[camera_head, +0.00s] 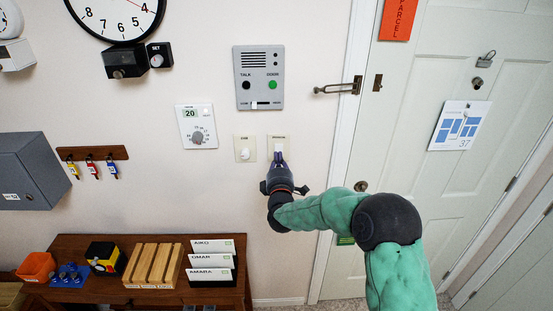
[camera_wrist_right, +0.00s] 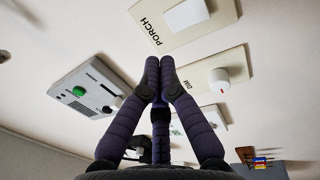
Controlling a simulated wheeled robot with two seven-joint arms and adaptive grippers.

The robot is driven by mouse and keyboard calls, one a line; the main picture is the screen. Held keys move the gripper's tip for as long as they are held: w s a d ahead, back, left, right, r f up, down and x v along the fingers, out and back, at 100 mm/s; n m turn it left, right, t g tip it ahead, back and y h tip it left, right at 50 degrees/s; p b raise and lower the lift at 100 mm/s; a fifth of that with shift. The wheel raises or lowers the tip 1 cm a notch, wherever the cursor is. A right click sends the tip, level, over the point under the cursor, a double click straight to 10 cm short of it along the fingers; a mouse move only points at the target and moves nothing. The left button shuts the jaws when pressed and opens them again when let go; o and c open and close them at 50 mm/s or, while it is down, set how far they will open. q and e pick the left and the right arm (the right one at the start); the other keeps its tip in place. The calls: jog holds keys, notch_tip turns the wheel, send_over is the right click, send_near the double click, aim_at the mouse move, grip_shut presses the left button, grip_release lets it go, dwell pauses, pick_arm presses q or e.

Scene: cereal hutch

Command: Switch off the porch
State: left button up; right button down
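The porch switch is a cream wall plate (camera_head: 270,141) with a pale rocker, right of the dimmer plate (camera_head: 238,154) in the head view. In the right wrist view its plate (camera_wrist_right: 222,19), lettered PORCH, carries a white rocker (camera_wrist_right: 187,14). Which way the rocker is tipped I cannot tell. My right gripper (camera_head: 279,158) is at the lower part of this plate, fingers pointing at the wall. In the wrist view its dark fingertips (camera_wrist_right: 160,62) are together and empty, close to the plate's edge; contact is unclear. My left gripper is out of view.
A grey intercom panel (camera_head: 259,66) and a thermostat (camera_head: 196,126) are close by on the wall. The dimmer knob (camera_wrist_right: 219,80) is beside my right fingers. A door (camera_head: 430,110) with a latch stands right. A wooden table (camera_head: 70,243) with trays is lower left.

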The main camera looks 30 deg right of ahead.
jog(key=r+v, duration=0.1)
jog(key=v, duration=0.6)
jog(key=shift+s+r, duration=0.2)
jog(key=shift+s, duration=0.15)
jog(key=shift+a, duration=0.1)
